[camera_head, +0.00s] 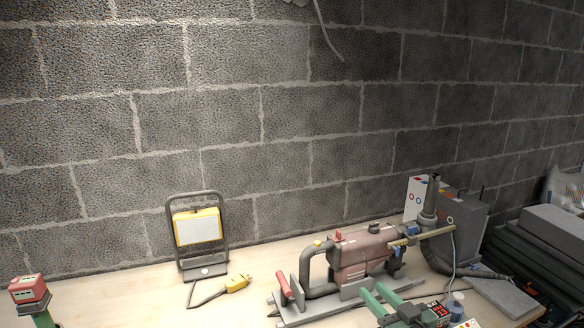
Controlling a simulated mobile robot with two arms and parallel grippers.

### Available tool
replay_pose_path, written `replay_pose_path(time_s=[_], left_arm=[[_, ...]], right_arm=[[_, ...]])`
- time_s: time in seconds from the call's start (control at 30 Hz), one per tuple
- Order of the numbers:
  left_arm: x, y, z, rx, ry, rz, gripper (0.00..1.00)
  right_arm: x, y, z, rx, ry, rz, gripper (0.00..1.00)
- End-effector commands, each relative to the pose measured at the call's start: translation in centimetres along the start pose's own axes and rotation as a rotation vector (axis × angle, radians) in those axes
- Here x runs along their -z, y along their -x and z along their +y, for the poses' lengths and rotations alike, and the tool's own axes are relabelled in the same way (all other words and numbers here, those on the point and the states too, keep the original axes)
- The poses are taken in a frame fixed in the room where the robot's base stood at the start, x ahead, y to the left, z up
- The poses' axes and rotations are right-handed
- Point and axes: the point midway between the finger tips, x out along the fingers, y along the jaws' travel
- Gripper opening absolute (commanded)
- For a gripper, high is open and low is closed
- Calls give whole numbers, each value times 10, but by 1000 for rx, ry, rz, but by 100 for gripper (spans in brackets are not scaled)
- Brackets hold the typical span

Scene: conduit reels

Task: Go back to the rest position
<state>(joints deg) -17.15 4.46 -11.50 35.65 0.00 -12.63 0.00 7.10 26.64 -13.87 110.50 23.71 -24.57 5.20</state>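My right gripper (371,290) is at the bottom, right of centre. Its two green fingers point up and left with a gap between them, and nothing shows in the gap. In the picture it lies just in front of the reddish machine (362,253) on the bench; I cannot tell whether they touch. At the lower left edge, a red block with a pale face (28,289) sits over a dark and green part. This seems to be part of my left gripper, cut off by the frame; its fingers cannot be made out.
A pale workbench (130,295) runs below a grey block wall. A yellow work lamp (198,228) stands upright, with a yellow plug (237,283) and cable before it. A grey box (460,215) and hose stand right.

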Motion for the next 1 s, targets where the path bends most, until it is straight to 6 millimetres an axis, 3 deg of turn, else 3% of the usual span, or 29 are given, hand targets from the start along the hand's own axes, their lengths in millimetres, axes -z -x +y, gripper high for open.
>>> replay_pose_path(time_s=[0.17, 0.37, 0.47, 0.6, 0.7, 1.0], left_arm=[[6, 0, -3, 3, -1, 8, 50], [4, 0, -3, 4, -1, 6, 50], [0, 0, -2, 3, -1, 1, 50], [-2, 0, -2, 3, -1, -3, 50], [-2, 0, -2, 3, 0, -3, 50], [-2, 0, -2, 3, 0, -4, 50]], right_arm=[[-31, 15, -15, -3, -3, -97, 29], [-82, 48, -38, -17, -9, -275, 29], [-114, 76, -51, -30, -13, -396, 29], [-159, 131, -69, -59, -25, -603, 29], [-181, 170, -77, -84, -34, -734, 29], [-215, 262, -94, -140, -70, -1015, 29]])
